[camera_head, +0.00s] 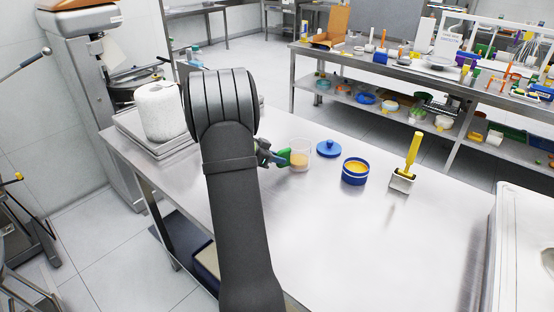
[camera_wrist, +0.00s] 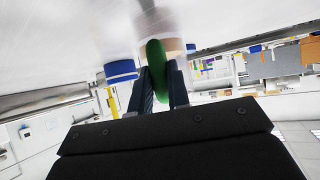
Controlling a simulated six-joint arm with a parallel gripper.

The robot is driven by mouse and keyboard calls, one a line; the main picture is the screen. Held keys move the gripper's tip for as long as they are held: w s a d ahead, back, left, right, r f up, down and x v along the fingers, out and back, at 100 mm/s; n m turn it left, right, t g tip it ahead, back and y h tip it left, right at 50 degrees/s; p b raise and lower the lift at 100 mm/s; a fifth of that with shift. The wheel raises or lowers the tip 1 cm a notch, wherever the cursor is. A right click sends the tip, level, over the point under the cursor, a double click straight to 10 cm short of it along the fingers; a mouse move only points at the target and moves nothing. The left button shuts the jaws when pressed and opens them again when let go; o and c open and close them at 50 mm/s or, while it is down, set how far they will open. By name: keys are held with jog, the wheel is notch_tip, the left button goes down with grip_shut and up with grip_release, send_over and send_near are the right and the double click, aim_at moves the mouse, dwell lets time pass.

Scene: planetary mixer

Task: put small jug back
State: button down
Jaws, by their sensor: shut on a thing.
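The small jug (camera_head: 299,153) is clear, with a green handle and a pale orange layer low inside. It is upright at the middle of the steel table (camera_head: 330,235). My gripper (camera_head: 277,158) comes from the left and is shut on the green handle. In the wrist view the handle (camera_wrist: 157,75) stands between the two fingers of my gripper (camera_wrist: 160,88), with the jug's blurred body (camera_wrist: 172,22) beyond. I cannot tell whether the jug's base touches the table.
A blue lid (camera_head: 329,149) and an open blue tub (camera_head: 355,172) with yellow contents stand right of the jug. A white roll (camera_head: 162,110) is at the left. The table's front right is clear.

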jog(key=shift+f, duration=0.2)
jog(key=shift+f, duration=0.1)
jog(key=c, duration=1.4)
grip_release()
jog(key=shift+o, duration=0.2)
jog(key=shift+a+r, duration=0.25)
jog(key=shift+r, duration=0.05)
jog(key=v, duration=1.1)
jog(key=shift+s, duration=0.15)
jog(key=shift+a, duration=0.1)
